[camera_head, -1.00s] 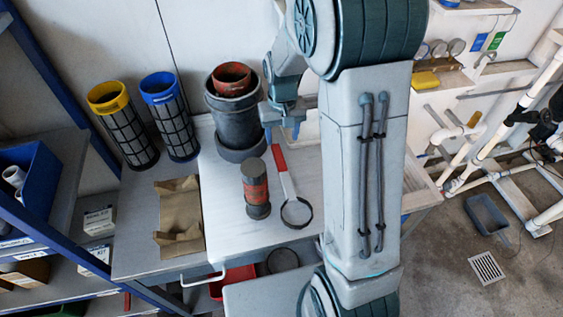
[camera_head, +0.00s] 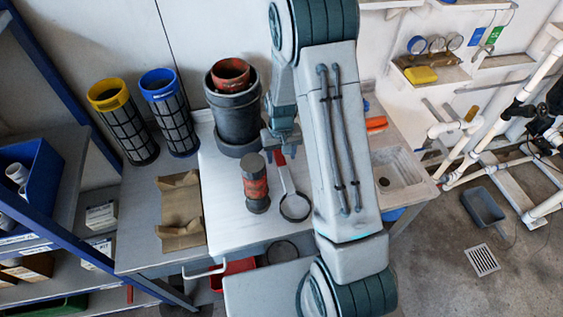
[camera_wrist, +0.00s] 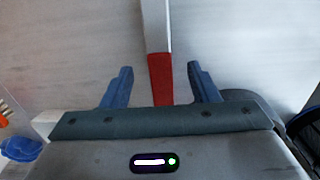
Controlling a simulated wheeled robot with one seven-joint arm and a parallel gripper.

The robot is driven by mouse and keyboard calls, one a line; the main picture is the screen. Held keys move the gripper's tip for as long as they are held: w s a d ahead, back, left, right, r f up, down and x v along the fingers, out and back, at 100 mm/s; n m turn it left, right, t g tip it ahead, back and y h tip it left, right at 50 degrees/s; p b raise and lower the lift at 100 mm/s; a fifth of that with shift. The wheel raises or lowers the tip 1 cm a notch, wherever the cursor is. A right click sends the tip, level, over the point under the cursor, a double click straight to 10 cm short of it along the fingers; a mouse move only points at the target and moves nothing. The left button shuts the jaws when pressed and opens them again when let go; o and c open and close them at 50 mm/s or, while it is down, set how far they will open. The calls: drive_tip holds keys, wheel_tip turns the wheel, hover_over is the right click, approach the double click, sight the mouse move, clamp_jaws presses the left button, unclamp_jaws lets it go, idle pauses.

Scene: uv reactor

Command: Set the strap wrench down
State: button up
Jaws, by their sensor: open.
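The strap wrench lies on the white worktop (camera_head: 225,225), with its red handle toward the back and its dark round loop (camera_head: 295,207) toward the front. My gripper (camera_head: 281,150) is over the handle end and hides part of it in the head view. In the wrist view my gripper (camera_wrist: 163,80) is open, with its two blue fingers apart on either side of the red handle (camera_wrist: 160,78). A gap shows between the handle and each finger. The wrench's loop is outside the wrist view.
A dark cylinder with a red band (camera_head: 255,185) stands just left of the wrench. A large grey pot with a red cup (camera_head: 234,105) stands behind. A sink (camera_head: 398,170) is right.

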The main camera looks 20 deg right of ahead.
drive_tip(key=shift+f, duration=1.35)
clamp_jaws()
drive_tip(key=shift+r, duration=0.15)
